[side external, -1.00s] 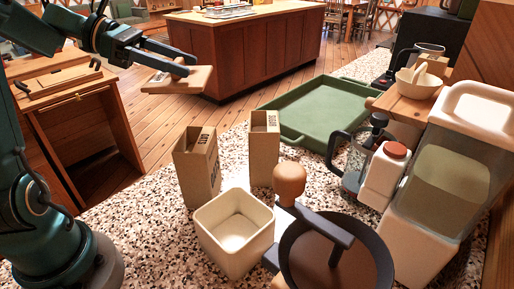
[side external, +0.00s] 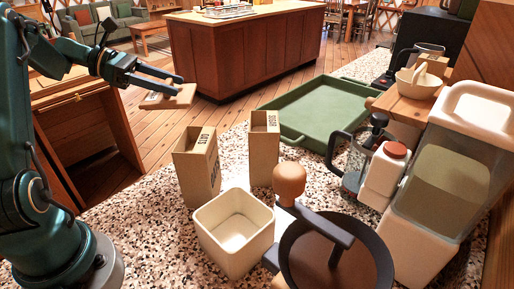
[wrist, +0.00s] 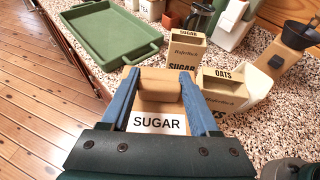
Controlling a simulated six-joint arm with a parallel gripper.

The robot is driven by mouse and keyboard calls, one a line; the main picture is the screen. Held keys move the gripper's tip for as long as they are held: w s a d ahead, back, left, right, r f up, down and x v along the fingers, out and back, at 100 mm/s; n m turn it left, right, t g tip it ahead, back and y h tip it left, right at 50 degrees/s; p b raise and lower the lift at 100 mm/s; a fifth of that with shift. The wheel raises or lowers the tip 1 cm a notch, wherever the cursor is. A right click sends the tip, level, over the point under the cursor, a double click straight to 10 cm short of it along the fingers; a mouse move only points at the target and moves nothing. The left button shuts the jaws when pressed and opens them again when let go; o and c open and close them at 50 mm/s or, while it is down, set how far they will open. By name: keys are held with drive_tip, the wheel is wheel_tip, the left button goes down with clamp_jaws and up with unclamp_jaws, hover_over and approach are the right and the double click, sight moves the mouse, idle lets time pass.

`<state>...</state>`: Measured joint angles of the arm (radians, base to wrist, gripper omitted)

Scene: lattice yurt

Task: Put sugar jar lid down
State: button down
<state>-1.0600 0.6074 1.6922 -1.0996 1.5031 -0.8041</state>
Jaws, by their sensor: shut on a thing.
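My gripper (side external: 180,85) is shut on the wooden sugar jar lid (side external: 166,98) and holds it in the air, beyond the counter's left edge. In the wrist view both blue fingers of my gripper (wrist: 158,84) are at the sides of the lid's raised handle. The lid (wrist: 155,106) carries a white label reading SUGAR. A cream square jar (side external: 235,232) stands open on the speckled counter; its inside looks empty. I cannot tell whether it is the sugar jar.
A sugar carton (side external: 264,150) and an oats carton (side external: 197,168) stand behind the open jar. A green tray (side external: 325,112) lies farther back. A grinder (side external: 335,255), a glass jug (side external: 358,160) and a large dispenser (side external: 440,190) crowd the right. Speckled counter (side external: 140,220) is bare at left.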

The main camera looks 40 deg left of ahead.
wheel_tip(320, 180, down, 5)
hover_over(227, 161)
drive_tip(key=f, duration=0.7)
drive_tip(key=shift+s+a+f, duration=0.15)
drive_tip(key=shift+s+a, duration=0.05)
drive_tip(key=shift+a, duration=0.1)
drive_tip(key=shift+w+d+f, duration=0.25)
drive_tip(key=shift+w+f, duration=0.05)
drive_tip(key=shift+f, duration=1.95)
drive_tip(key=shift+f, duration=0.3)
drive_tip(key=shift+f, duration=0.1)
drive_tip(key=shift+c, duration=0.6)
unclamp_jaws()
